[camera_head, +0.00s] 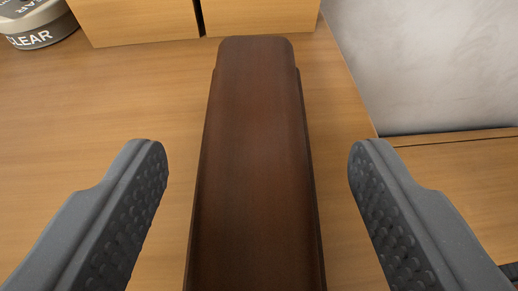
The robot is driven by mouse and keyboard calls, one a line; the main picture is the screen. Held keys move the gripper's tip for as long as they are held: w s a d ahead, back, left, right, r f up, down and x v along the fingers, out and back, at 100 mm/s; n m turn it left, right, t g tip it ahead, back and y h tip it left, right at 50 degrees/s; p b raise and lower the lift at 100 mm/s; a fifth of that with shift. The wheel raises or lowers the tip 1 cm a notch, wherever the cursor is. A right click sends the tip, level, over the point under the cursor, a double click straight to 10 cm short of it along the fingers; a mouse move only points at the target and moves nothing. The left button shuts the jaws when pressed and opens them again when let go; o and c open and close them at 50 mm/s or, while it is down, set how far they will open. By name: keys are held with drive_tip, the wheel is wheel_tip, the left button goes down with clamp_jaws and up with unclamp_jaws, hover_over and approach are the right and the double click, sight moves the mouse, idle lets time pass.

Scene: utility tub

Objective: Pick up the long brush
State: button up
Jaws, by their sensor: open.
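The long brush (255,160) is a dark brown, smooth, long piece lying on a light wooden surface. It runs from the bottom edge of the view up to the middle top, with a rounded far end. No bristles show, and its near end is cut off by the frame. My gripper (258,160) is open, with one grey textured finger on the left of the brush and one on the right. A gap shows between each finger and the brush.
Wooden blocks or box fronts (140,18) stand just beyond the brush's far end. A round grey tin (38,28) with the letters "CLEAR" is at the top left. A grey-white panel (425,65) is at the upper right. Bare wood (90,110) lies left of the brush.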

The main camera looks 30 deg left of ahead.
sight(259, 215)
drive_tip(key=shift+w, duration=0.1)
drive_tip(key=c, duration=1.1)
drive_tip(key=shift+r, duration=0.1)
drive_tip(key=shift+r+p, duration=0.45)
drive_tip(key=shift+r, duration=1.3)
drive_tip(key=s+d+b, duration=0.3)
drive_tip(key=s+d, duration=0.1)
drive_tip(key=s, duration=0.2)
drive_tip(key=s+d+r+b, duration=0.1)
drive_tip(key=s+d+b, duration=0.2)
drive_tip(key=s, duration=0.4)
drive_tip(key=shift+d, duration=0.85)
